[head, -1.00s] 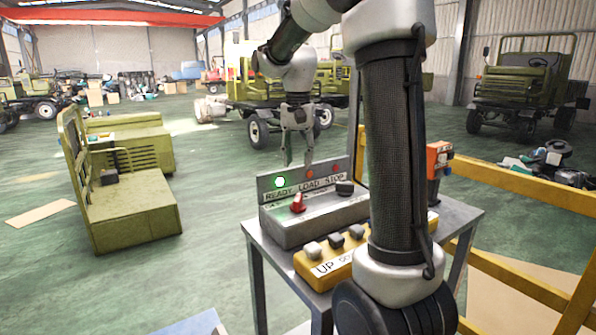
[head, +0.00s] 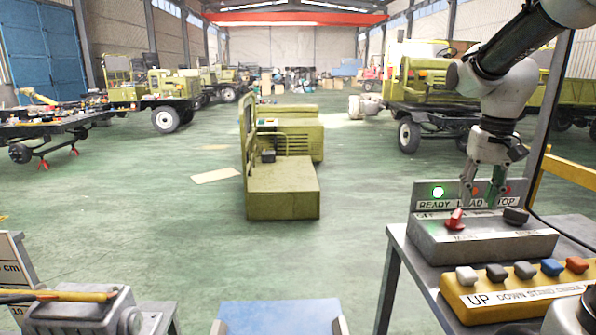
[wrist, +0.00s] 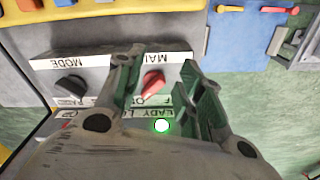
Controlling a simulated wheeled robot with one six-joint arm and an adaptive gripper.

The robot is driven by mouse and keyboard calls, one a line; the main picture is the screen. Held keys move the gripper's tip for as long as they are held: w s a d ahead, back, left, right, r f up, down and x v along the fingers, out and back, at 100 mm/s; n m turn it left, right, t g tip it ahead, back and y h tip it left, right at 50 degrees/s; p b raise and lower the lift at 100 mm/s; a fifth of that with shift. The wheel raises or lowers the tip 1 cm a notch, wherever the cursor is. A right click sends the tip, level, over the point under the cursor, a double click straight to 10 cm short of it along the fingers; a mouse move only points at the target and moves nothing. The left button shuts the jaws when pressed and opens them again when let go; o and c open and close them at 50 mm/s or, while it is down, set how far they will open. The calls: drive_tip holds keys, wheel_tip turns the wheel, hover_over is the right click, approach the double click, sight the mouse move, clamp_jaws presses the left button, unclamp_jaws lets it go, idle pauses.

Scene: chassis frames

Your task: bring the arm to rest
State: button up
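My arm reaches in from the upper right of the head view. My gripper (head: 479,203) hangs fingers-down over the grey control box (head: 480,245), close to its red switch (head: 454,219). In the wrist view my gripper (wrist: 162,65) shows two green-grey fingers standing apart, with nothing held between them. The red switch (wrist: 153,82) shows in the gap, below the fingers and apart from them as far as I can see. A black knob (wrist: 72,88) lies to the left. The READY lamp (head: 438,191) is lit green; it also shows in the wrist view (wrist: 162,125).
A yellow button box (head: 520,290) sits on the grey table (head: 400,262) in front of the control box. A green vehicle body (head: 283,190) stands on open floor mid-view. A blue platform (head: 280,318) is at the bottom, a grey machine (head: 90,308) lower left.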

drive_tip(key=s+a+r+n+t, duration=0.1)
drive_tip(key=s+a+n+t, duration=0.2)
drive_tip(key=s, duration=1.2)
drive_tip(key=shift+s+a+t, duration=0.3)
drive_tip(key=shift+s+t, duration=0.1)
